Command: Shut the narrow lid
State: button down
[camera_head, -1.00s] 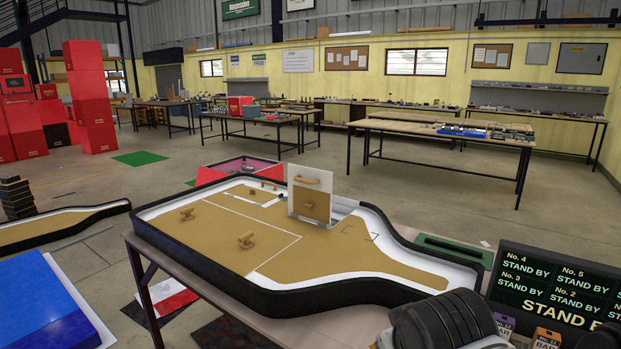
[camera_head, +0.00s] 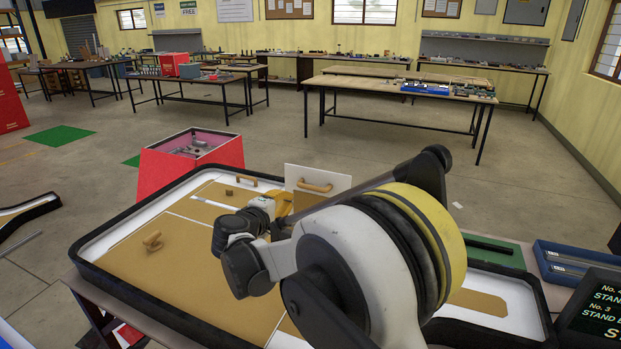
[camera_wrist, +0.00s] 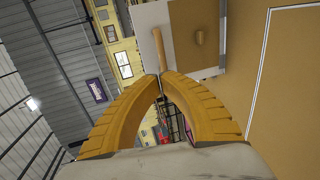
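A lid (camera_head: 340,180), white with a wooden bar handle (camera_head: 314,185), stands raised at the far edge of the tan board (camera_head: 125,262). In the wrist view its white face (camera_wrist: 183,28) shows beside a tan panel with a knob, and its handle (camera_wrist: 159,48) points towards my fingertips. My gripper (camera_wrist: 162,76) has curved yellow fingers whose tips meet, with no object clearly between them. The tips appear close to the handle's end; whether they touch it I cannot tell. In the head view my arm hides the gripper's surroundings and the lid's lower part.
A black raised rim (camera_head: 110,292) borders the board. Small wooden knobs (camera_head: 153,240) stand on its left part. A red open box (camera_head: 190,165) stands behind it. A green tray (camera_head: 492,250) and a blue tray (camera_head: 575,262) lie to the right.

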aim_at(309, 186)
jog(key=b+x, duration=0.4)
jog(key=x, duration=0.8)
jog(key=shift+w+d+f, duration=0.1)
jog(key=shift+w+d, duration=0.05)
jog(key=shift+w+d+b, duration=0.2)
jog(key=shift+w+b, duration=0.1)
jog(key=shift+w, duration=0.35)
jog(key=shift+w+d, duration=0.1)
